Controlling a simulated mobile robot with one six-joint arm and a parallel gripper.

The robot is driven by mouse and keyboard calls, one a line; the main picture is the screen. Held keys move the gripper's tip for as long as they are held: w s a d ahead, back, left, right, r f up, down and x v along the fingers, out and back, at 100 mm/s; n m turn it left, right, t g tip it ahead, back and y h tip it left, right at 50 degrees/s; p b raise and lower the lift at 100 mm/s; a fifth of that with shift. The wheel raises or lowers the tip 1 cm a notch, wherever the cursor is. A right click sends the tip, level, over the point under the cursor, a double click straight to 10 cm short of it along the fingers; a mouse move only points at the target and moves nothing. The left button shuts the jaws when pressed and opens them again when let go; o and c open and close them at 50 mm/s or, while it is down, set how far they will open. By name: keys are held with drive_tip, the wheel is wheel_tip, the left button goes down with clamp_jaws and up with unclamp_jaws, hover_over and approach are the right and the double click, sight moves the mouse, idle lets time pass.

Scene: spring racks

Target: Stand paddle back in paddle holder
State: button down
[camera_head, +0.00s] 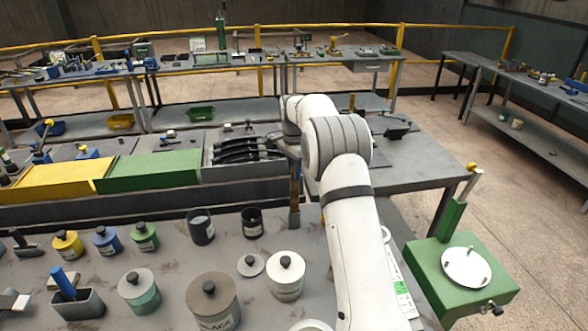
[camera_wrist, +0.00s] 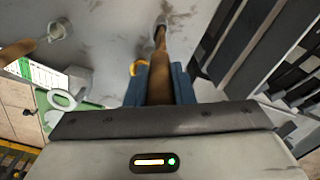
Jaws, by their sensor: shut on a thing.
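My gripper (camera_wrist: 160,82) shows in the wrist view with its two blue fingers shut on the paddle (camera_wrist: 160,62), a long brown wooden piece that runs away from the camera between them. In the head view the paddle (camera_head: 294,184) hangs nearly upright below my gripper (camera_head: 288,148), at the far edge of the front bench. Its lower end looks grey and is close to the bench top; I cannot tell whether it touches or sits in something. I cannot pick out the paddle holder with certainty.
Two dark open cups (camera_head: 201,227) stand left of the paddle. Lidded jars, including a white one (camera_head: 286,277), stand nearer. A green box (camera_head: 150,171) and black trays (camera_head: 244,150) lie behind. A grey box with a blue-handled tool (camera_head: 78,301) is at front left.

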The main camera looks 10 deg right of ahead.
sight(294, 185)
drive_tip(key=shift+f+b, duration=1.95)
drive_tip(key=shift+f, duration=1.6)
drive_tip(key=c, duration=0.7)
unclamp_jaws()
drive_tip(key=shift+r, duration=0.1)
drive_tip(key=shift+r+p, duration=2.4)
drive_tip(key=shift+r, duration=1.1)
